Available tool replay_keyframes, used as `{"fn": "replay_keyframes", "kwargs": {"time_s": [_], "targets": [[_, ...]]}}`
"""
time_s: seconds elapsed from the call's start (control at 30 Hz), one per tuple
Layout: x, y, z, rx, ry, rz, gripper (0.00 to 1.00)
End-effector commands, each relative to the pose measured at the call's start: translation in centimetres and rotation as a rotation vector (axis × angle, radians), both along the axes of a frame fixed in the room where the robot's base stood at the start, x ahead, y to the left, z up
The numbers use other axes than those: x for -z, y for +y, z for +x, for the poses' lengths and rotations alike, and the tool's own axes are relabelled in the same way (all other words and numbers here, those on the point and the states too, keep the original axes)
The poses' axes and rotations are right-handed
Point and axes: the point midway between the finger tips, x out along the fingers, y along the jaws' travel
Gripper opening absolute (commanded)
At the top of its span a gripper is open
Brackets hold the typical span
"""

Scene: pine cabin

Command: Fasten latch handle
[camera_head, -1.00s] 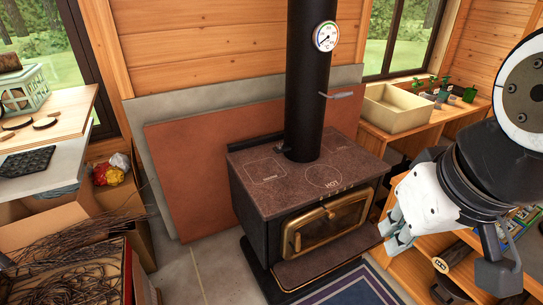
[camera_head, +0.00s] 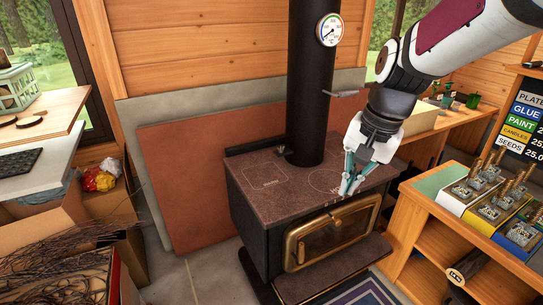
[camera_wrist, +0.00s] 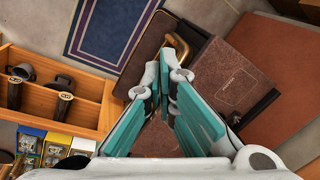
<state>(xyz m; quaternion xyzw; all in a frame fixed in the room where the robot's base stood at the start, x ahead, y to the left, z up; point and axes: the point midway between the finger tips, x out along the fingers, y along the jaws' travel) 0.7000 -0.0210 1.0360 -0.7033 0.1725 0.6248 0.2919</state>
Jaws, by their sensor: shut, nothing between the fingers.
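The black stove has a dark speckled top (camera_head: 265,195) and a brass-framed glass door (camera_head: 325,240) on its front, which looks shut. A small brass piece (camera_head: 336,214) shows at the door's upper edge, but I cannot tell whether it is the latch handle. My gripper (camera_head: 350,190) points down just above the front right part of the stove top. Its teal fingers are together and hold nothing. In the wrist view, the fingertips (camera_wrist: 172,52) are near a corner of the brass door frame (camera_wrist: 192,32). Part of the door is hidden by the fingers there.
The black flue pipe (camera_head: 308,90) rises behind my gripper, with a dial (camera_head: 329,30) and a metal lever (camera_head: 345,93). A wooden shelf (camera_head: 425,255) with trays of small items stands close on the right. A blue rug (camera_wrist: 112,30) lies before the stove.

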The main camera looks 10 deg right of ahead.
Motion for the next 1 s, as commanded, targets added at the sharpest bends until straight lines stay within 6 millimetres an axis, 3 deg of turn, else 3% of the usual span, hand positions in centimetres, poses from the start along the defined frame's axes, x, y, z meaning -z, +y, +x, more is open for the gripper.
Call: {"fn": "replay_keyframes", "kwargs": {"time_s": [0.03,0.2,0.5,0.8,1.0], "targets": [[1.9,-0.4,1.6,0.038,0.022,0.011,0.0],[6.8,-1.5,5.9,0.18,0.078,0.048,0.0],[17.3,-3.8,12.4,0.431,0.178,0.092,0.0],[27.5,-5.9,16.2,0.645,0.261,0.112,0.0],[30.6,-6.6,17.0,0.71,0.282,0.115,0.0]]}}
